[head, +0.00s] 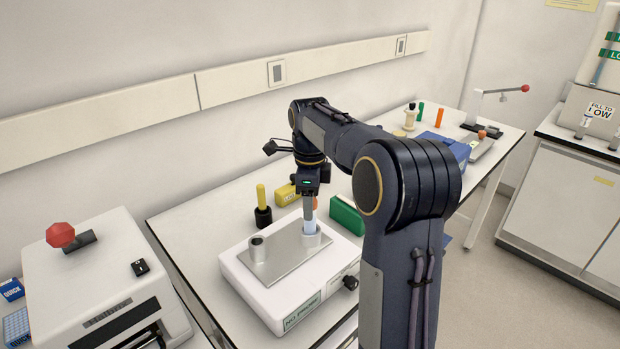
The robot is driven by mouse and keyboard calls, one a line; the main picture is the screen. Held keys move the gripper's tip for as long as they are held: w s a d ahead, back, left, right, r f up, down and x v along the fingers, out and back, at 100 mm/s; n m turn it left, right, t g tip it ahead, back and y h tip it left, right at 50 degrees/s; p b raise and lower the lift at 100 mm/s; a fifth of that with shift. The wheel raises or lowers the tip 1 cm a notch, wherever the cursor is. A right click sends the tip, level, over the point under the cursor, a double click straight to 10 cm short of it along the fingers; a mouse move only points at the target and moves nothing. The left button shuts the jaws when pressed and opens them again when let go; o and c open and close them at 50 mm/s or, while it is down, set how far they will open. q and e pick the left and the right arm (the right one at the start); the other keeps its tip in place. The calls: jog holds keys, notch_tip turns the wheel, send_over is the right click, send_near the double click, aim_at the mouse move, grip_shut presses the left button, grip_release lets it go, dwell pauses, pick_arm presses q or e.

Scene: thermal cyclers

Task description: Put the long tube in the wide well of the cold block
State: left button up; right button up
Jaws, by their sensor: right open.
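The cold block (283,303) is a white box with a metal plate on top and two raised wells. The left well (257,249) is empty-looking, with a dark opening. The right well (311,241) looks somewhat wider, and a pale blue long tube (310,227) stands upright in it. My right gripper (309,207) points straight down over this well, open, with its fingers at the upper part of the tube. The finger gap and the tube's top are hard to make out. My left gripper is not in view.
Behind the block are a yellow-handled tool in a black holder (263,216), a yellow box (286,195) and a green block (346,216). A white machine with a red knob (61,235) stands at left. A blue box (445,148) is farther right.

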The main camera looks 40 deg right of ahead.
notch_tip(320, 180, up, 9)
jog(key=shift+r+p, duration=0.15)
jog(key=shift+p, duration=0.15)
jog(key=s+a+f+n+t+y, duration=0.2)
jog(key=s+a+f+n, duration=0.4)
jog(key=s+a+n, duration=0.3)
jog(key=s+a+f+n+t+y, duration=0.1)
jog(key=s+a+f+n+t, duration=0.2)
jog(key=s+a+f+n, duration=0.3)
jog(key=s+a+n, duration=0.4)
jog(key=s+n, duration=0.5)
jog(key=n, duration=0.1)
jog(key=shift+a+f+t+y, duration=0.15)
jog(key=shift+f+t+y, duration=0.15)
jog(key=shift+y, duration=0.1)
